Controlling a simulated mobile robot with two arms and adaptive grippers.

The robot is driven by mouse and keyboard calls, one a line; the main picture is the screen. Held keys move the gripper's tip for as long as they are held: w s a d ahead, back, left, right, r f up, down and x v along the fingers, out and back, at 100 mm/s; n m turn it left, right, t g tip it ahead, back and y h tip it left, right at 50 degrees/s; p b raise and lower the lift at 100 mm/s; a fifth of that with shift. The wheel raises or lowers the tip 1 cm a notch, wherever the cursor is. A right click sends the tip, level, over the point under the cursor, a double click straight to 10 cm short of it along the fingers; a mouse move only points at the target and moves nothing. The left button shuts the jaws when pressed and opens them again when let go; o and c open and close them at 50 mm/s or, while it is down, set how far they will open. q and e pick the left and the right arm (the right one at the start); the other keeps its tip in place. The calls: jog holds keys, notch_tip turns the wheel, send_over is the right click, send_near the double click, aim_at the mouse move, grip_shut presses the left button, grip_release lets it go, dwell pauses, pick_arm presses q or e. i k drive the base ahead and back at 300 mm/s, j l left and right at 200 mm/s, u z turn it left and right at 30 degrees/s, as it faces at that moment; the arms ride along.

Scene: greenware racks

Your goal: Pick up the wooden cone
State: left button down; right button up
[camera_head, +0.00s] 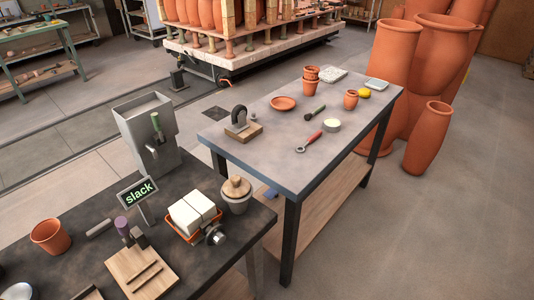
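I cannot make out a clear wooden cone in the head view. The nearest match is a light wooden piece (236,186), wide below with a narrower rounded top. It sits on the mouth of a pale grey pot (238,203) at the right end of the dark table. I cannot tell whether it is a cone or a lid. Neither of my grippers is in view.
The dark table (80,204) also holds a "slack" sign (138,194), a metal box (146,130), a terracotta pot (50,237) and white blocks (195,211) in an orange tray. A grey table (270,165) stands beyond, with tall terracotta vases (430,137) behind it.

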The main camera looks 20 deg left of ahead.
aim_at(237, 187)
jog(key=u, duration=0.35)
jog(key=i+l+u, duration=0.2)
jog(key=u, duration=0.2)
jog(key=i+l+u, duration=0.15)
jog(key=l+u, duration=0.7)
jog(key=i+l, duration=0.05)
